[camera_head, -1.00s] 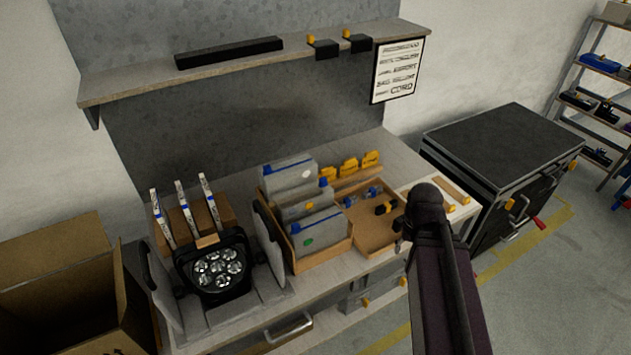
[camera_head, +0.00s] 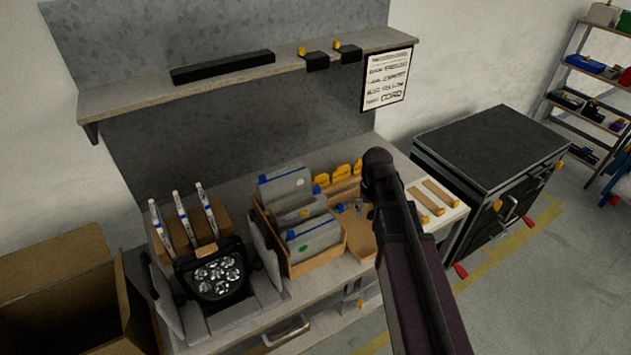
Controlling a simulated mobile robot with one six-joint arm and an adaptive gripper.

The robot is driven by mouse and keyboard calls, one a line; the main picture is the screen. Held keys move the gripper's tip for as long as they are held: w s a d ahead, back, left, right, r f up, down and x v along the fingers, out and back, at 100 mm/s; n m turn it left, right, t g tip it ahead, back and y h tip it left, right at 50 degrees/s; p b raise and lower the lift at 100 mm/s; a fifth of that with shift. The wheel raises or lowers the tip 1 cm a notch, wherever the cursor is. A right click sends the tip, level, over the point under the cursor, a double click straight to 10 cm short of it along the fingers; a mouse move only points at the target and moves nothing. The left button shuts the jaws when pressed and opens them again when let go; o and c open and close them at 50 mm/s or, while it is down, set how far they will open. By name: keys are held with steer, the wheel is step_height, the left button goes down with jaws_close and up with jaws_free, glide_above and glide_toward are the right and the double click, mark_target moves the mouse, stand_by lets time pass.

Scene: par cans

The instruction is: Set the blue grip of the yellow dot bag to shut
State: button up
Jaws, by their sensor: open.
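Several grey bags with blue grips stand in a wooden box (camera_head: 318,264) on the bench. The back bag (camera_head: 284,186) carries a pale dot and the front bag (camera_head: 316,238) a green dot. Between them is a middle bag (camera_head: 300,213), mostly covered by the front one; I cannot make out a yellow dot on it. A blue knob-like part (camera_head: 319,190) shows at the right of the back bags. Whether each grip is open or shut is too small to tell. My dark arm rises right of the box; my gripper is hidden behind it.
A black lamp (camera_head: 216,274) stands left of the box. A wooden tray (camera_head: 357,240) lies to the right, partly behind my arm. A shelf (camera_head: 130,98) overhangs the bench back. A black-topped cabinet (camera_head: 485,145) stands right; an open carton (camera_head: 66,290) stands left.

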steer(key=w+a+r+n+p, duration=0.35)
steer(key=w+a+r, duration=0.25)
steer(key=w+a, duration=0.45)
steer(key=r+p, duration=0.2)
steer(key=p, duration=0.1)
glide_above(316, 187)
steer(key=shift+s+f+n, duration=0.1)
steer(key=shift+f+n, duration=0.05)
steer(key=shift+n, duration=0.3)
steer(key=shift+f, duration=0.15)
step_height(316, 187, down, 13)
steer(key=b, duration=1.4)
steer(key=shift+f, duration=0.2)
jaws_close()
